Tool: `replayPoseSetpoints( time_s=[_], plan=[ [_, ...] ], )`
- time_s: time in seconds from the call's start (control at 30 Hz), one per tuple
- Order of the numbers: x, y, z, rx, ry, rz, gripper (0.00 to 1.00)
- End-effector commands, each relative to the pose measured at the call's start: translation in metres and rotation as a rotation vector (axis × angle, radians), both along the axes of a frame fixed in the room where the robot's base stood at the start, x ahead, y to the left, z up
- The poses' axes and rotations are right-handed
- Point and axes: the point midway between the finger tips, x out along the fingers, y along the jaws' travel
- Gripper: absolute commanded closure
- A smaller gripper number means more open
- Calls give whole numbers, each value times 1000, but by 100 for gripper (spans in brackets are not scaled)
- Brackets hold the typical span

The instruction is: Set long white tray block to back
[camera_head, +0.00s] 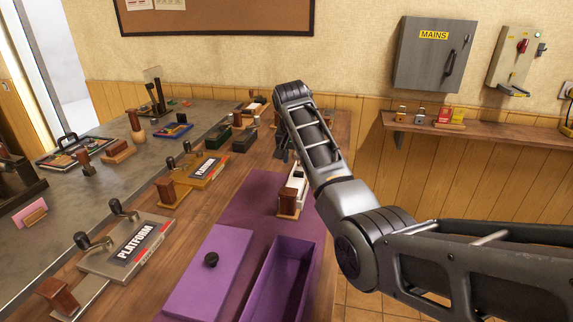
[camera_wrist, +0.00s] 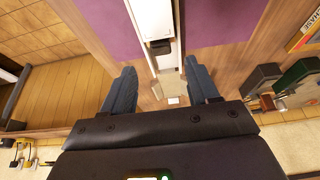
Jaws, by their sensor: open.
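A long white tray (camera_head: 298,172) stands on the purple mat, partly hidden behind my arm. A brown wooden block (camera_head: 288,203) is at its near end in the head view. In the wrist view the white tray (camera_wrist: 143,18) runs down from the top edge, with a small dark part (camera_wrist: 160,47) in it and a pale beige piece (camera_wrist: 170,86) at its lower end. My gripper (camera_wrist: 162,80) is open, with one finger on each side of that end and gaps between. In the head view my gripper (camera_head: 283,150) points down behind the tray, its fingertips partly hidden.
A purple box (camera_head: 300,260) and its lid (camera_head: 208,270) with a black knob lie on the mat (camera_head: 250,205) in front. Trays labelled PLATFORM (camera_head: 130,245) and others stand left. Dark green boxes (camera_head: 217,134) are left of my gripper. A wall shelf (camera_head: 480,128) is right.

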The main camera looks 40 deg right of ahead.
Motion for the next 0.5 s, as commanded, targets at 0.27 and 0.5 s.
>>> replayPoseSetpoints(
  time_s=[0.27,0.5],
  plan=[
    [7,-10,-31,1,3,-1,40],
    [15,-20,-60,1,1,1,40]
  ],
)
